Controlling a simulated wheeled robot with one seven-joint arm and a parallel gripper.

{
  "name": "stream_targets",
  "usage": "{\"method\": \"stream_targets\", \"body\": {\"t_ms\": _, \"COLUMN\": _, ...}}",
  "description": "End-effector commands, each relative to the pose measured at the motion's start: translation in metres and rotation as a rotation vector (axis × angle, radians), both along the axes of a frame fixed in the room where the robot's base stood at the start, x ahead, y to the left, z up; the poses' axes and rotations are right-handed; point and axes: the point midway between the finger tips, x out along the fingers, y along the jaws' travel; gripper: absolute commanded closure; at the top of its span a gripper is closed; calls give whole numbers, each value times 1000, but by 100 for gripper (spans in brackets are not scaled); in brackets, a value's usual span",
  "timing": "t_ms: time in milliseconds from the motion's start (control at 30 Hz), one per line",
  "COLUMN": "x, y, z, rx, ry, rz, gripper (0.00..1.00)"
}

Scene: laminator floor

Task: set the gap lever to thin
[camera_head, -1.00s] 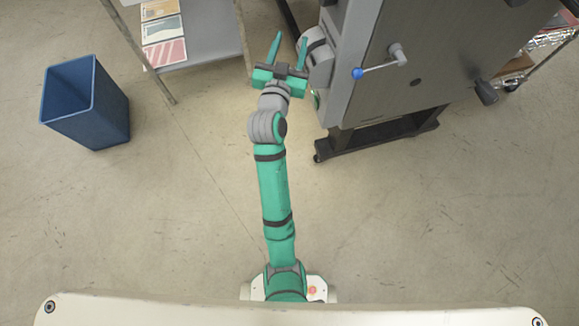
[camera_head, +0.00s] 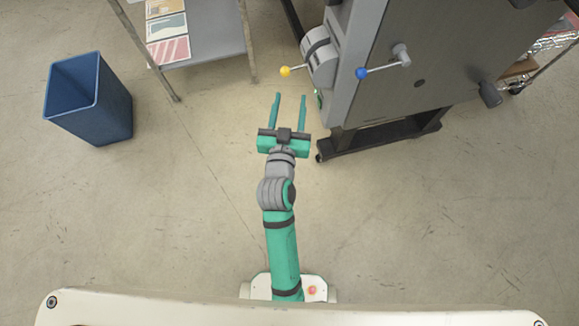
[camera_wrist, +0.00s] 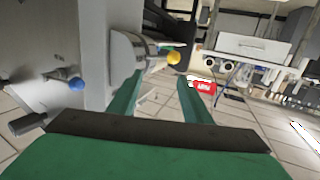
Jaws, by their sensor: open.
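The laminator (camera_head: 440,50) stands at the upper right, with two levers on it. One lever has a yellow knob (camera_head: 285,71) and sticks out to the left from a round grey housing (camera_head: 320,57). The other has a blue knob (camera_head: 361,73) on a rod from the dark side panel. I cannot tell from any marking which is the gap lever. My gripper (camera_head: 289,98) is open and empty, just below the yellow knob in the head view and apart from it. In the wrist view the yellow knob (camera_wrist: 174,57) shows beyond the fingers, and the blue knob (camera_wrist: 77,84) is to the left.
A grey table (camera_head: 215,45) with printed sheets stands at the upper left. A blue bin (camera_head: 90,100) is on the floor at the left. The laminator's dark foot (camera_head: 380,137) reaches the floor right of my gripper. The floor around my arm is clear.

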Motion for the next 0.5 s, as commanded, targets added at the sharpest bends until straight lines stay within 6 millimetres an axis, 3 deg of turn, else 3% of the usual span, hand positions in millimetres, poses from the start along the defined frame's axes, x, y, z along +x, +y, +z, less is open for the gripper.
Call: {"method": "stream_targets", "body": {"t_ms": 500, "x": -73, "y": -3, "z": -48, "rx": -28, "ry": 55, "rz": 65, "gripper": 55}}
